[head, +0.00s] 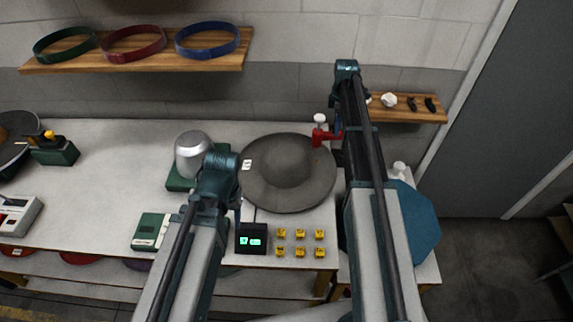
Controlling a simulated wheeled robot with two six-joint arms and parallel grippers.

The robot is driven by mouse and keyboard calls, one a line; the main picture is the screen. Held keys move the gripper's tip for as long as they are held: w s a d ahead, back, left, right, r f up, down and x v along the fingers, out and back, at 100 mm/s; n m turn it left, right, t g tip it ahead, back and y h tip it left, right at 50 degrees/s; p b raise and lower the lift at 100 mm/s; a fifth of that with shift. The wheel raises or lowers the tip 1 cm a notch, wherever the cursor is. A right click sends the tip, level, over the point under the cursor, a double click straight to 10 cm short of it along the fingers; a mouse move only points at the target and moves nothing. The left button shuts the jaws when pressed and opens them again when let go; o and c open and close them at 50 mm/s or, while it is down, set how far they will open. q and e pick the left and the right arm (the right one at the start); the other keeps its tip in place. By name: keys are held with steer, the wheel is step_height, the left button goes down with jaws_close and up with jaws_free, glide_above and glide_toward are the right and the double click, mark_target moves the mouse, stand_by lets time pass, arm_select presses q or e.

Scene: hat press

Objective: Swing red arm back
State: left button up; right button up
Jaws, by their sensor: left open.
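The red arm (322,136) is a short red piece with a white knob (320,118). It is at the back right edge of a wide grey felt hat (285,172) with a low round crown. My right arm reaches past the hat's right side. Its gripper (338,127) is mostly hidden behind my arm, close beside the red arm; I cannot tell whether they touch. My left gripper (238,208) is open, mostly hidden by its own arm, in front of the hat's left edge.
A silver domed pot on a green base (194,156) stands left of the hat. A black display box (251,238) and several yellow blocks (300,234) are in front. A shelf with hat bands (207,39) hangs at the left, and a small shelf (415,112) at the right.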

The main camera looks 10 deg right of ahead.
step_height(320, 180, up, 14)
steer(key=p, duration=1.4)
steer(key=s+a+f+m+b, duration=0.3)
steer(key=s+a+f+b, duration=0.2)
steer(key=s+a, duration=0.3)
steer(key=s+a+f+m+b, duration=0.3)
steer(key=s+a+f+b, duration=0.3)
steer(key=a, duration=0.8)
steer(key=shift+s+f+h+b, duration=0.3)
steer(key=shift+s+h+b, duration=0.1)
steer(key=shift+s, duration=0.95)
